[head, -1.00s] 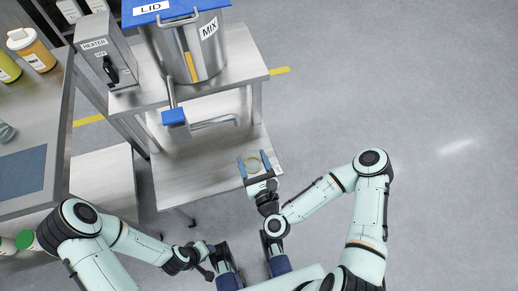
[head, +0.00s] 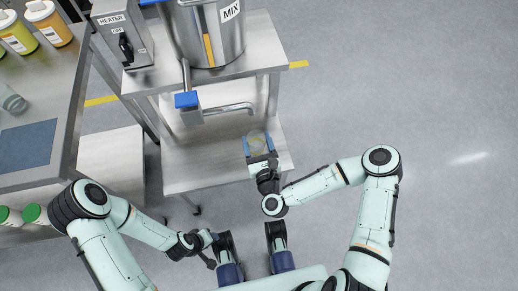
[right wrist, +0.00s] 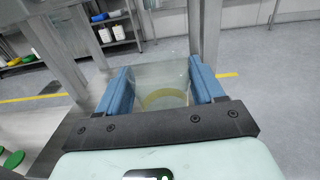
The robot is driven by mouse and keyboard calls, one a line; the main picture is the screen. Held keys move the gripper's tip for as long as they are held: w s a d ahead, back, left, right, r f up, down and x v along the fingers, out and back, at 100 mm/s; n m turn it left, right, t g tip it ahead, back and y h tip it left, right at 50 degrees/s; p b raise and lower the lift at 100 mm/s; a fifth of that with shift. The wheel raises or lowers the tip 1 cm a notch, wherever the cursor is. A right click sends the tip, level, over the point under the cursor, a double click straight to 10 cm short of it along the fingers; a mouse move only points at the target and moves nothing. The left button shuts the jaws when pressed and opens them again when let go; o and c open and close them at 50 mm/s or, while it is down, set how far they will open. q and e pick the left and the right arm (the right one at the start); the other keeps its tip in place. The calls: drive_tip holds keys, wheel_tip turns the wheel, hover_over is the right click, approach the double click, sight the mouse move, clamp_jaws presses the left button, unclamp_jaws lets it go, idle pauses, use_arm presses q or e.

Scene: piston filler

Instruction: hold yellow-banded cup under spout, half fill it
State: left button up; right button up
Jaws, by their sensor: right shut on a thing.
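My right gripper (head: 259,147) is shut on a clear cup (head: 257,139), above the lower shelf of the steel stand. In the right wrist view the cup (right wrist: 160,75) sits upright between the blue fingers, with a yellow band (right wrist: 165,98) low on it. No liquid can be made out inside. The spout (head: 228,108) runs right from under the tank, with a blue valve handle (head: 187,100) at its left. The cup is in front of the spout's end in the head view, apart from it. My left gripper (head: 211,239) is low in view, too small to read.
The steel MIX tank (head: 212,35) stands on the upper shelf, with a HEATER box (head: 122,35) left of it. A bench at left holds bottles (head: 48,20), a clear cup (head: 12,100) and a blue mat (head: 27,146). Floor at right is clear.

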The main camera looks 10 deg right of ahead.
use_arm(q)
drive_tip(key=shift+w+a+f, duration=0.2)
drive_tip(key=shift+w+f, duration=0.05)
drive_tip(key=shift+w, duration=0.1)
use_arm(e)
drive_tip(key=w, duration=0.6)
drive_tip(key=shift+w+r, duration=0.3)
drive_tip(key=shift+w, duration=0.1)
